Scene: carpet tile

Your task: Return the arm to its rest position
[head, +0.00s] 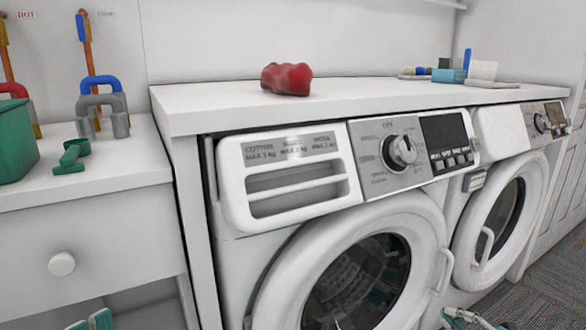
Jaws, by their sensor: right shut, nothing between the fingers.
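My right gripper (468,319) shows only in part at the bottom edge, right of centre, in front of the washing machines. It is shut and holds nothing. It is low, near the floor side of the picture and apart from the counter. At the bottom left edge, teal tips that look like my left gripper (91,321) show below the drawer. Most of it is cut off, so its opening cannot be told.
Two white washing machines (238,188) (497,131) stand under a white counter (400,95). A red lumpy object (286,79) lies on it; small items stand at its far right. A drawer cabinet (110,225) at left bears padlock-like objects (103,113) and a green container (15,140).

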